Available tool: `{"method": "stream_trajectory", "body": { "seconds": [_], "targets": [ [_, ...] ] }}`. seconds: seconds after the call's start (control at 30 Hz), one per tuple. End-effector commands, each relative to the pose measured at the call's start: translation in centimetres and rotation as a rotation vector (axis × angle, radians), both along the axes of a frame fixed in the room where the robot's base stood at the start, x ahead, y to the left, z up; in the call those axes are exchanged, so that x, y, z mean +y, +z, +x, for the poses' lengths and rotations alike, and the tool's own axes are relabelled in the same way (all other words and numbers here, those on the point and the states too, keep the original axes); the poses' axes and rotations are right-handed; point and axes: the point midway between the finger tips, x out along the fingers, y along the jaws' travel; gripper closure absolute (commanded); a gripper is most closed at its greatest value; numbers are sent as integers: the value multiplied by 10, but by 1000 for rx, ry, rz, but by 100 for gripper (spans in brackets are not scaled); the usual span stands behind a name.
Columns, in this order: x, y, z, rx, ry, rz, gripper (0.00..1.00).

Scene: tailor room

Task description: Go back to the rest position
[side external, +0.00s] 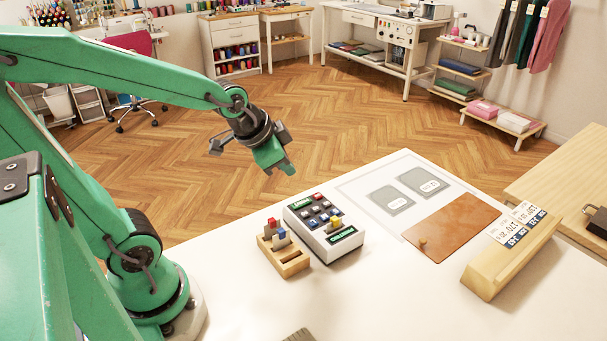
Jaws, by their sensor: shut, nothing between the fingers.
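My gripper (279,167) hangs at the end of my green arm, with its fingers together and pointing down. It is in the air above and behind the left part of the white table (235,299), with the wooden floor behind it. Nothing shows between the fingers. My arm is stretched out to the right from its base, so it is not folded. The gripper is apart from everything on the table.
A white box with coloured keys (323,224) and a small wooden holder (284,256) with red and blue blocks stand below the gripper. To the right are two grey pads, a brown board (452,227) and a wooden stand with cards (511,257). The front table area is mostly clear.

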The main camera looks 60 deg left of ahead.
Motion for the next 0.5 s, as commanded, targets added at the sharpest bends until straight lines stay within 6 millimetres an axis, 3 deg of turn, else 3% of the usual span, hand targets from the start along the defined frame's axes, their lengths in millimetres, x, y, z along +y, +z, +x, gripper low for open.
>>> {"method": "stream_trajectory", "body": {
  "seconds": [0.2, 0.5],
  "targets": [
    [-17, 27, -39, 20, 117, -104, 100],
    [-30, 44, -83, 59, 245, -203, 100]
  ]
}}
